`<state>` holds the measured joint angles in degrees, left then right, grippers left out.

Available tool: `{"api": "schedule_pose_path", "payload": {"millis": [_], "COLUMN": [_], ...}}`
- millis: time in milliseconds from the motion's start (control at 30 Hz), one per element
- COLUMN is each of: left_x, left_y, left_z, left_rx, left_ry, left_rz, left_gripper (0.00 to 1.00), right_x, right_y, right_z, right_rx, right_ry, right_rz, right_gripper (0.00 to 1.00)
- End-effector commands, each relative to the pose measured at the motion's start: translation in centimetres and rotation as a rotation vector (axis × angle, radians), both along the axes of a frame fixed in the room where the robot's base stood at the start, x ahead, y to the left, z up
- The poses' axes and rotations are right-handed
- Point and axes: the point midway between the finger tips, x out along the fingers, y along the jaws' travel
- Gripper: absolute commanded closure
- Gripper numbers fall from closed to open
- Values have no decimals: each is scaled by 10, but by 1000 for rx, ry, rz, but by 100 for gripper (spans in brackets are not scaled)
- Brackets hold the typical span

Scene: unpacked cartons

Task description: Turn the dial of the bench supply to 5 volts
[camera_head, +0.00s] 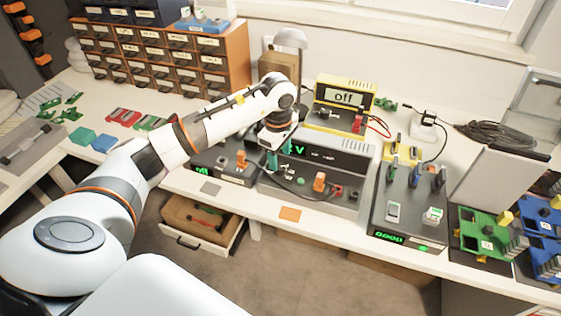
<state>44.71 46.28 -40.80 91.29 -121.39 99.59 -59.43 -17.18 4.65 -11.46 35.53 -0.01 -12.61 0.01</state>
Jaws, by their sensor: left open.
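The bench supply (346,148) is a grey box with a dark display strip on the worktop at the middle. A green "V" shows on its display; the characters left of it are hidden by my gripper. An orange knob (319,181) stands up from its lower front part. My left arm reaches in from the left, and my left gripper (273,160) points down over the left part of the supply. It is open with nothing seen between its fingers. Whether it touches the supply or a dial there, I cannot tell. My right gripper is out of view.
Drawer cabinets (165,55) stand at the back left. An open drawer (202,222) hangs below the worktop.

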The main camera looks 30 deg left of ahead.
Motion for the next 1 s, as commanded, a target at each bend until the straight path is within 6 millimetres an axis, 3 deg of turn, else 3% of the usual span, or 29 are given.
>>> {"api": "schedule_pose_path", "payload": {"millis": [233, 600, 667, 900, 1000], "left_x": [2, 2, 2, 2, 2], "left_y": [0, 0, 0, 0, 0], "left_z": [-33, -39, -39, -39, -39], "left_rx": [-2, -1, -1, -1, -1], "left_ry": [1, -2, -2, -2, -2], "left_rz": [0, -1, -1, -1, 1], "left_gripper": [48, 48, 55, 93, 93], "right_x": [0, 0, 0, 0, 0], "right_y": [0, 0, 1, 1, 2], "right_z": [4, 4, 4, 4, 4], "right_rx": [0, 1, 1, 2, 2], "right_ry": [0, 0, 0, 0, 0], "right_rz": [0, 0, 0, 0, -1], "right_gripper": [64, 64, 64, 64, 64]}}
